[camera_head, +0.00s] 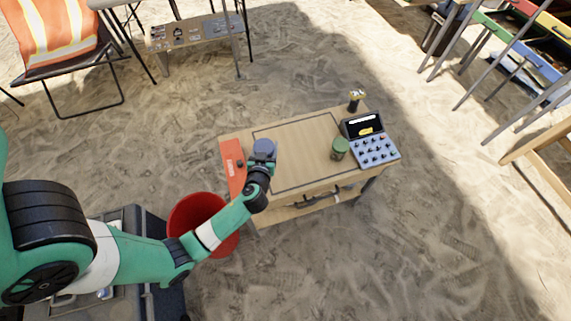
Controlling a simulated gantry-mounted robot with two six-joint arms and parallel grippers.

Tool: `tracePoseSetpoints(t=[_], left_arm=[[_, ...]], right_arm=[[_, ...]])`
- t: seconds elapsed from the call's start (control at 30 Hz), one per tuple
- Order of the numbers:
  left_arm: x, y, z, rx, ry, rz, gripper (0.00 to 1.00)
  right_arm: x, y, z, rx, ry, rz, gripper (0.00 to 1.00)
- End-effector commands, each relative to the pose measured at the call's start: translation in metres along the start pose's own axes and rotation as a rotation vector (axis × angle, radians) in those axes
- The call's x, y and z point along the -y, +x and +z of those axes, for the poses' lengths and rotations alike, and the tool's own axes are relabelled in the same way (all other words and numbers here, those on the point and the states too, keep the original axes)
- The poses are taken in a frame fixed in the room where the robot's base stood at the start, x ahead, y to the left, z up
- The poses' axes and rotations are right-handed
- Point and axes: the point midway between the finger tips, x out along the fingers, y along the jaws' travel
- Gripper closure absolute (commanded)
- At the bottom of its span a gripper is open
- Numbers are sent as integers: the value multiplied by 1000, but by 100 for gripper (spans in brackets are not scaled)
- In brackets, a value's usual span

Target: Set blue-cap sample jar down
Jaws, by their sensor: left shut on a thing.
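The blue-cap sample jar (264,147) is at the left part of the wooden table, its blue-grey lid facing up. My left gripper (262,163) is shut on this jar, with the wrist just in front of it. The jar's lower body is mostly hidden by my gripper, so I cannot tell whether it touches the tabletop. The wooden table (300,150) has a dark rectangular outline on its top. My right gripper is not in view.
A green jar (340,147) stands right of centre on the table, beside a grey device with knobs (374,150). An orange-red panel (231,167) lies along the left edge. A red bucket (188,212) stands on the sand below. The outlined area's middle is clear.

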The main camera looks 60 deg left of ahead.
Motion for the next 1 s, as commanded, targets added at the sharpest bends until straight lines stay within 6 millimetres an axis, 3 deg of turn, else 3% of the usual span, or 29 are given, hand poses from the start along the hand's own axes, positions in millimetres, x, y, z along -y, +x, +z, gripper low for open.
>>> tracePoseSetpoints(t=[0.03, 0.1, 0.3, 0.5, 0.73, 1.0], left_arm=[[-18, 7, 11, -3, 0, 6, 100], [-29, 16, 29, 0, 2, 2, 100], [-53, 28, 52, 0, 0, -1, 100], [-57, 30, 54, 0, 0, -1, 100], [-61, 43, 87, -1, 1, -1, 100], [-61, 42, 86, -1, -1, -1, 100]], right_arm=[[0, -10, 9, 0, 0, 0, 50], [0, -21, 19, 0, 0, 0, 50], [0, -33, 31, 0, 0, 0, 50], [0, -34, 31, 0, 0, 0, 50], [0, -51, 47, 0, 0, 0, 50], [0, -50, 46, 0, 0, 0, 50]])
